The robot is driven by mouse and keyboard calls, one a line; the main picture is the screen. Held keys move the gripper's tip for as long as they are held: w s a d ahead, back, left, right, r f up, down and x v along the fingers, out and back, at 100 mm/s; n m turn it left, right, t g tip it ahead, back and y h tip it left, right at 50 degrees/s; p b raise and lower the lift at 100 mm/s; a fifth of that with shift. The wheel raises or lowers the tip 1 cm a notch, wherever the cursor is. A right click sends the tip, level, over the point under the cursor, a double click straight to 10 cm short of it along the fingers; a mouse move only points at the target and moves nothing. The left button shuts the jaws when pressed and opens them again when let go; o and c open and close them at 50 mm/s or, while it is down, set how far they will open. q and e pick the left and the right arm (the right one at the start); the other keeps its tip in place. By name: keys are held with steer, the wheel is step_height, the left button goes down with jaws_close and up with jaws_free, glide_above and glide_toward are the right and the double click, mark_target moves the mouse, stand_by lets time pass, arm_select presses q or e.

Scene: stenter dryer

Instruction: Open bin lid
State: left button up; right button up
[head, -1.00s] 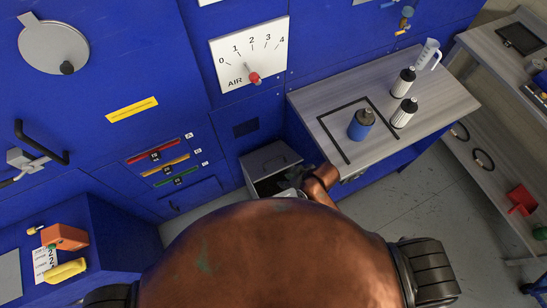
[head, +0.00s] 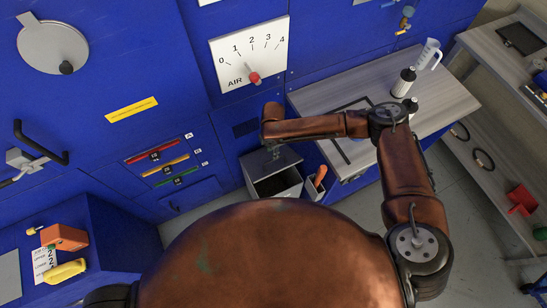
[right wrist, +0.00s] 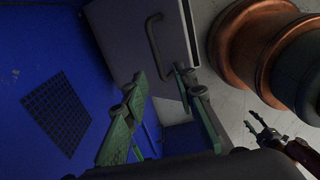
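The grey bin (head: 247,178) stands on the floor against the blue machine. Its dark interior shows at the front of the top, with a grey lid panel (head: 290,158) behind that opening. The right wrist view shows a grey panel (right wrist: 125,40) with a dark bar handle (right wrist: 155,45). My right gripper (head: 273,152) is over the back of the bin in the head view. In the right wrist view its green fingers (right wrist: 160,85) are apart with nothing between them, below the handle. My left gripper (right wrist: 252,119) shows small at the right there, its fingers apart; the head view does not show it.
The wooden-topped bench (head: 440,105) with white bottles (head: 407,78) and a jug (head: 428,53) is further right. The machine front with the air gauge (head: 250,55) rises behind. Grey floor lies between bench and shelf.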

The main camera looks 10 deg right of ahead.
steer(key=shift+w+d, duration=0.3)
steer(key=shift+d, duration=0.05)
steer(key=shift+f, duration=0.35)
step_height(320, 180, down, 7)
steer(key=shift+r+b, duration=0.1)
steer(key=shift+b, duration=0.35)
steer(key=shift+c, duration=0.2)
jaws_close()
